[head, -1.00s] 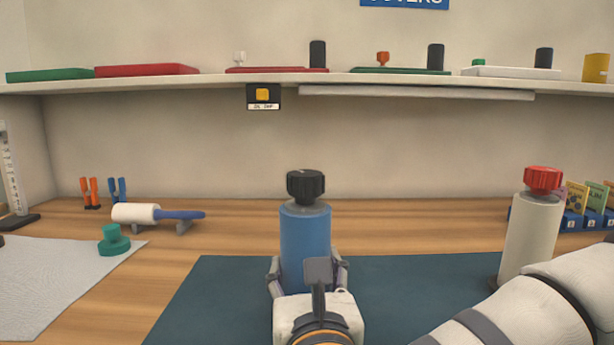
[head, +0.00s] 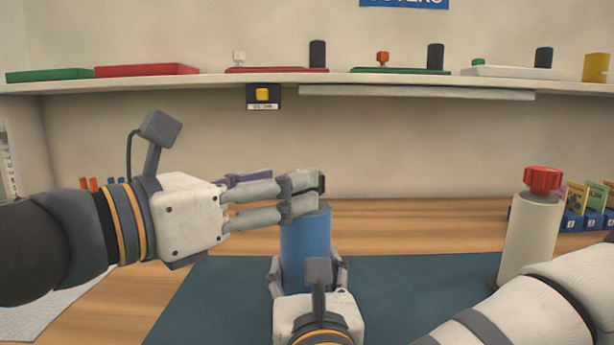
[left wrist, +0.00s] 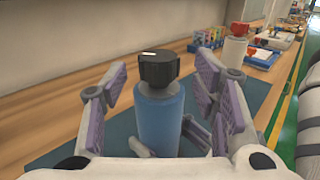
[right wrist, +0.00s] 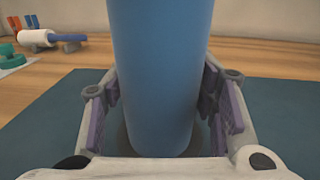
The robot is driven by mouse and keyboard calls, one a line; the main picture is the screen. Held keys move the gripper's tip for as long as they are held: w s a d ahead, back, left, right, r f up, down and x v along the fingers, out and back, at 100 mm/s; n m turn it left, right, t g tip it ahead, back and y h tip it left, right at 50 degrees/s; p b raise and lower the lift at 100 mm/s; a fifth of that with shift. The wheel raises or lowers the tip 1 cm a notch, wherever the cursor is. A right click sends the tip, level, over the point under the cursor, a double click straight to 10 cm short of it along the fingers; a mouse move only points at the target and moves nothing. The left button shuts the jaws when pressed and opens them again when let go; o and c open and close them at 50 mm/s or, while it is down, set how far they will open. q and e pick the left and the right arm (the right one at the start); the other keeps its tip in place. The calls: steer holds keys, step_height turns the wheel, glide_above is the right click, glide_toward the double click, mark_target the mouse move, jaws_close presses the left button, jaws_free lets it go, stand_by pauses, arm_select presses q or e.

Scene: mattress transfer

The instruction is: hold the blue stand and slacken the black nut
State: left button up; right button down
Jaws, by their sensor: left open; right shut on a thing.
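The blue stand (head: 305,240) is an upright cylinder on the dark teal mat (head: 420,275). My right gripper (head: 308,275) is closed around its lower part, and the right wrist view shows pads on both sides of the blue stand (right wrist: 160,80). The black nut (left wrist: 158,69) sits on top of the stand. In the head view my left fingers hide most of it. My left gripper (head: 303,190) comes in level from the left at nut height. In the left wrist view its fingers are spread, one on each side of the nut, with gaps visible.
A pale cylinder (head: 530,238) with a red nut (head: 543,180) stands to the right, near my right arm. Blue bins with cards (head: 585,210) are behind it. A shelf (head: 200,86) with trays runs above. Mat between the two cylinders is bare.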

arm_select(q)
steer(key=x, duration=0.5)
steer(key=shift+w+d, duration=0.15)
steer(key=shift+w, duration=0.05)
steer(key=c, duration=1.2)
steer(key=shift+n+t+y, duration=0.3)
steer(key=shift+t+y, duration=0.1)
steer(key=shift+y, duration=0.1)
steer(key=n+t+y, duration=0.2)
steer(key=y, duration=0.1)
steer(key=shift+n, duration=0.3)
steer(key=shift+w+n+t+y, duration=0.1)
steer(key=shift+n+t+y, duration=0.8)
steer(key=shift+n+y, duration=0.85)
steer(key=shift+y, duration=0.65)
